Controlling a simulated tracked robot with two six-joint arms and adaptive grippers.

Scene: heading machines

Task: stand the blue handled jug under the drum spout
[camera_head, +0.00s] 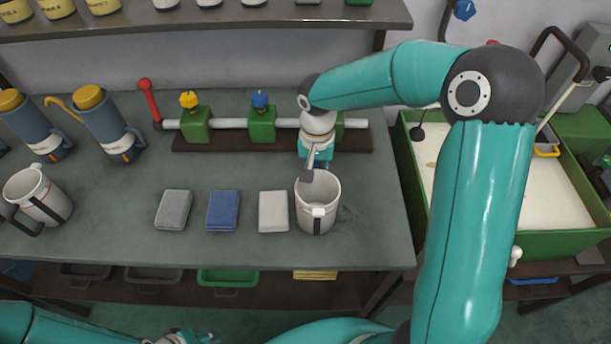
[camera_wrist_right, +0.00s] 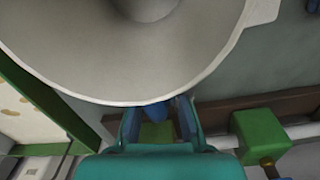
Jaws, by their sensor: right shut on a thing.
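A pale grey-white jug (camera_head: 316,213) is upright at the front right of the bench, open at the top. I cannot tell whether its base touches the bench. My right gripper (camera_head: 319,164) is at its far side, shut on its handle. In the right wrist view the jug's wide pale mouth (camera_wrist_right: 100,45) fills the top, and a bit of blue (camera_wrist_right: 155,112) shows between my fingers (camera_wrist_right: 157,122). My left gripper (camera_head: 178,339) shows only in part at the bottom edge, its fingers unclear. I cannot make out a drum spout.
Grey, blue and white folded cloths (camera_head: 223,210) lie left of the jug. Another white jug (camera_head: 38,197) with a dark handle stands at far left, near blue flasks (camera_head: 108,125). A pipe with green valve blocks (camera_head: 262,125) runs behind. A green tub (camera_head: 555,240) stands right.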

